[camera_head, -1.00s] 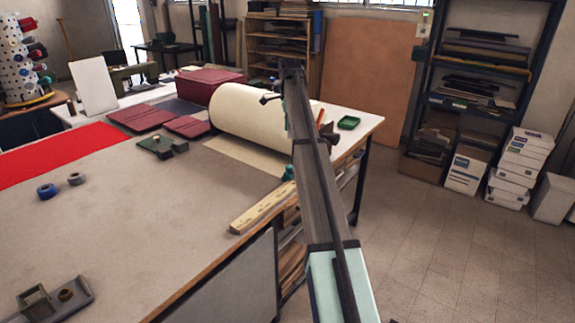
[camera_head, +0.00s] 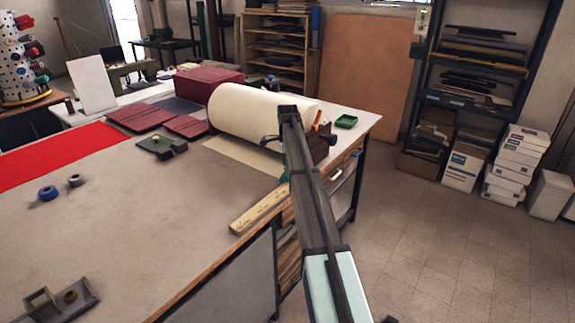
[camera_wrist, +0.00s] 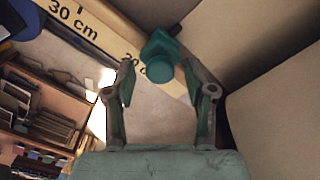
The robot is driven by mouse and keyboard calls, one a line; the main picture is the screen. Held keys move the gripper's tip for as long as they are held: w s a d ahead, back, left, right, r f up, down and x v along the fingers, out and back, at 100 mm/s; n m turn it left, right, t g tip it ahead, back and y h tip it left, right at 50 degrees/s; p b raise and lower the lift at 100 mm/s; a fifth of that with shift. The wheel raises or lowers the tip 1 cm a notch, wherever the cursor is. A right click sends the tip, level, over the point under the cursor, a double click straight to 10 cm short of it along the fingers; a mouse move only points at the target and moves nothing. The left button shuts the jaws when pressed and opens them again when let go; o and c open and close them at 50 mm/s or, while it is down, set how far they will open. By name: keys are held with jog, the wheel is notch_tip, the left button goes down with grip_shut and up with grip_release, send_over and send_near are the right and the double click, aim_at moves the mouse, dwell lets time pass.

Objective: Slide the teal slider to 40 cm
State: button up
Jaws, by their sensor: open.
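The teal slider (camera_wrist: 160,62) has a round knob and sits beside the 20 mark of the yellow ruler (camera_wrist: 100,40) in the wrist view. The 30 cm mark lies to its upper left there. My gripper (camera_wrist: 160,80) is open, with one finger on each side of the knob and nothing clasped. I cannot tell whether a finger touches it. In the head view the ruler (camera_head: 260,208) lies along the table's right edge. My arm reaches over its far end, and the slider cannot be told apart clearly from my gripper there.
A large cream roll (camera_head: 240,115) lies just beyond the ruler. A green block tool (camera_head: 162,146) and tape rolls (camera_head: 48,193) rest on the table (camera_head: 150,225). A grey tray (camera_head: 70,308) sits at the near left.

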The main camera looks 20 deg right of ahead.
grip_shut()
jog(key=shift+s+a, duration=0.1)
